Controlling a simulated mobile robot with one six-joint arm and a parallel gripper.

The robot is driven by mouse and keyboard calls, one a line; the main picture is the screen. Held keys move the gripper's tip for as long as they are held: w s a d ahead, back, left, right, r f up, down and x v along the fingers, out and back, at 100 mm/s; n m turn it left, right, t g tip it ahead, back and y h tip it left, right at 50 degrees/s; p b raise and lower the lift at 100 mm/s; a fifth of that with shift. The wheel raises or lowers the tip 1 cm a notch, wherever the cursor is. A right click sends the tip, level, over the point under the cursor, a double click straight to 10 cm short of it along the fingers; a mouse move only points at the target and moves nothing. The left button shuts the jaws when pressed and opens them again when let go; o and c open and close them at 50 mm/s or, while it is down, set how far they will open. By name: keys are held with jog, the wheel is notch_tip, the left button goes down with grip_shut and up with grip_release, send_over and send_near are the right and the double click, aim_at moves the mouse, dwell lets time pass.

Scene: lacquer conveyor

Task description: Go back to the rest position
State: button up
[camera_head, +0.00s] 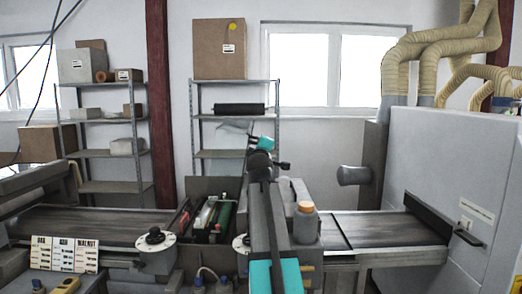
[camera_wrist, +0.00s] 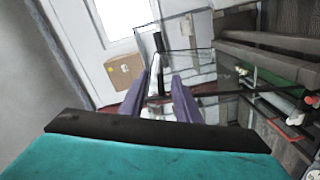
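My gripper (camera_wrist: 167,80) shows in the wrist view as two purple-grey fingers with a gap between them. It is open, and I see nothing held in it. In the head view my gripper (camera_head: 236,128) is raised above the bench, in front of the middle shelf rack, at the end of my grey and teal arm. The fingers are small and partly blurred there.
Below is a dark tool bin (camera_head: 209,216), with an orange-capped bottle (camera_head: 305,225) to its right. Conveyor belts (camera_head: 85,225) run left and right (camera_head: 380,230). A large grey machine (camera_head: 440,165) stands right. Shelves (camera_head: 232,154) are behind. The air around my gripper looks free.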

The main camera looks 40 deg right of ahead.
dwell(0.5)
